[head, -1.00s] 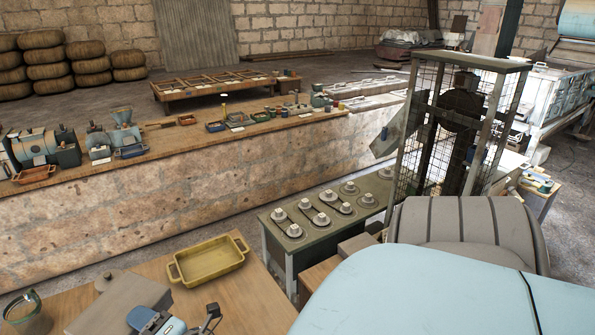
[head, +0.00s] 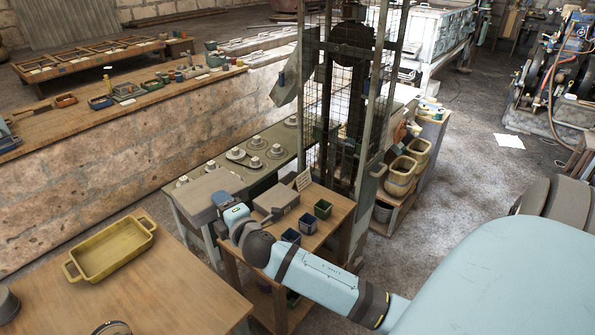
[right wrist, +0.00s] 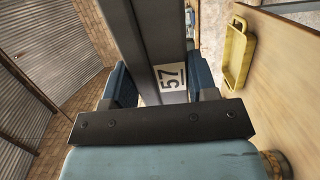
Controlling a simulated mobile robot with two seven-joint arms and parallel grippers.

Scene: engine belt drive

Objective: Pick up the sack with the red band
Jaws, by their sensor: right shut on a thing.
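No sack with a red band can be made out in either view. My right gripper (head: 224,200) is shut on a grey box-like piece (head: 208,192), which appears beside the small wooden table in the head view. In the right wrist view the grey piece (right wrist: 158,35) runs between the two fingers, with a white label reading 57 on it. My right arm comes in from the lower right. My left gripper is not in view.
A yellow tray (head: 112,250) lies on the wooden table (head: 165,295) at lower left. A small wooden table (head: 322,228) with bins stands below a wire-mesh cage (head: 345,100).

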